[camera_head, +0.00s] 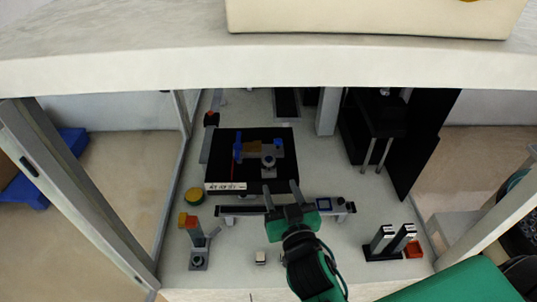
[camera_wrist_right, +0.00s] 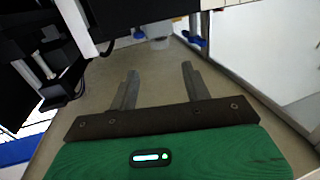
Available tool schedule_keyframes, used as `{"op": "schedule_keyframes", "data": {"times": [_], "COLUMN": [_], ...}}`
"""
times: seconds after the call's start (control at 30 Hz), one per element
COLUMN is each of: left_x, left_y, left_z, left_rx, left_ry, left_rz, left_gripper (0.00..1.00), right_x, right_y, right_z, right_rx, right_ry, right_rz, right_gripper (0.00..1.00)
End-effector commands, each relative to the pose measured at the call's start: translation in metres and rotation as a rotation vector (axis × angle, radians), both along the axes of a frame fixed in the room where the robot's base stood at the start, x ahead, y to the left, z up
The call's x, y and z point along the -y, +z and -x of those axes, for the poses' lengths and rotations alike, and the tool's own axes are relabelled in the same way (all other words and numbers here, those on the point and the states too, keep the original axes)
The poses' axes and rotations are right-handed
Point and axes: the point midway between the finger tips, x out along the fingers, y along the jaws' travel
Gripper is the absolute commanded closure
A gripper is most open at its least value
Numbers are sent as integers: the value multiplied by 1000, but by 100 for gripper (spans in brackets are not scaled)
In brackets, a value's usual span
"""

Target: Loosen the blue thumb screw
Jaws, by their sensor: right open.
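A blue upright part (camera_head: 238,147), which looks like the blue thumb screw, stands at the left of a small mechanism on a black plate (camera_head: 222,172). A brown block and a grey round part (camera_head: 268,160) sit to its right. My right gripper (camera_head: 282,190) is open and empty, with its fingers pointing toward the back, in front of the plate and apart from the blue part. Its open fingers also show in the right wrist view (camera_wrist_right: 160,72), with nothing between them. I cannot tell whether the screw shows there. My left gripper is out of view.
A grey stand (camera_head: 198,248) is at front left, two upright posts (camera_head: 383,240) at front right. A black panel (camera_head: 430,130) stands at the right. A white beam (camera_head: 120,75) crosses above.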

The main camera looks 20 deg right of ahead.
Motion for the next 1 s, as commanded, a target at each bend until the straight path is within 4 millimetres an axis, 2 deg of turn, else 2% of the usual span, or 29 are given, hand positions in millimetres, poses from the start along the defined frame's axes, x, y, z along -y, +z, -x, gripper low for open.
{"op": "schedule_keyframes", "data": {"times": [0.17, 0.43, 0.6, 0.8, 1.0], "left_x": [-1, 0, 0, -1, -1], "left_y": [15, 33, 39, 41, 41], "left_z": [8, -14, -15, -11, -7], "left_rx": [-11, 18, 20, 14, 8], "left_ry": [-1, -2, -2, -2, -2], "left_rz": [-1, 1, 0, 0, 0], "left_gripper": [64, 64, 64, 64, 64], "right_x": [1, 3, 4, 5, 5], "right_y": [4, 4, 2, 1, 0], "right_z": [-31, -76, -97, -108, -108], "right_rx": [2, 1, 0, 0, 0], "right_ry": [1, 1, 2, 1, 1], "right_rz": [3, 2, 1, -1, -1], "right_gripper": [51, 51, 51, 51, 51]}}
